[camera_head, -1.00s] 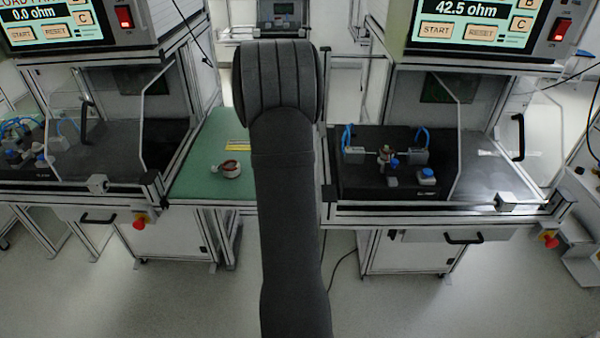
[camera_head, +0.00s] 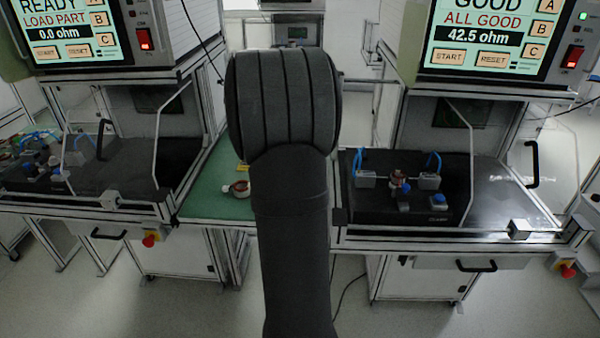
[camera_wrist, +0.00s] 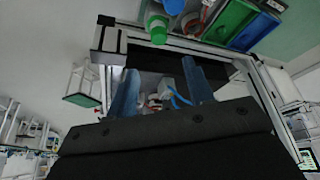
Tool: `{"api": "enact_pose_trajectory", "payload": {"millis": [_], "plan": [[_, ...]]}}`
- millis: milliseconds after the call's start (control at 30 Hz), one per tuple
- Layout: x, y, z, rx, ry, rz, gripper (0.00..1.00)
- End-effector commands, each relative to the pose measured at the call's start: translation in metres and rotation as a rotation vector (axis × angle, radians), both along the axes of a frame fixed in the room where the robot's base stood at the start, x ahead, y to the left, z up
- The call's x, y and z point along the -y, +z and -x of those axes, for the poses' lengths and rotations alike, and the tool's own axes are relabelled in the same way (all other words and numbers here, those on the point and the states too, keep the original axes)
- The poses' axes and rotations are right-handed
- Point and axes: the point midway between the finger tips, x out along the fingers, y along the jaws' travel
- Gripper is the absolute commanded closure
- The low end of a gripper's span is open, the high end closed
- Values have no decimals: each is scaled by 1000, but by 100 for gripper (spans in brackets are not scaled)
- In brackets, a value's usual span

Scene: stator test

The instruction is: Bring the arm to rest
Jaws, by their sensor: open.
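My arm (camera_head: 290,200) stands upright in the middle of the head view and hides part of the workplace behind it. My gripper (camera_wrist: 160,78) shows only in the wrist view, where its two blue-grey fingers are apart with nothing seen held between them. Behind the fingers are a dark surface and a small fixture with blue tubes (camera_wrist: 178,97), at a distance I cannot tell.
The left test station's screen (camera_head: 70,30) reads READY, LOAD PART. The right screen (camera_head: 487,35) reads GOOD, 42.5 ohm. A reddish part (camera_head: 398,181) sits in the right fixture. A white and red ring-shaped part (camera_head: 241,188) lies on the green mat (camera_head: 205,195).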

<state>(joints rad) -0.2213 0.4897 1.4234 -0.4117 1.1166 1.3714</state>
Motion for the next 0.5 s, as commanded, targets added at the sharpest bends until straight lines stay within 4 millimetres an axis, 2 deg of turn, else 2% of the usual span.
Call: {"api": "enact_pose_trajectory", "payload": {"millis": [300,500], "plan": [[1,-3,-1,-1,0,0,52],[8,-25,-5,-4,-2,0,52]]}}
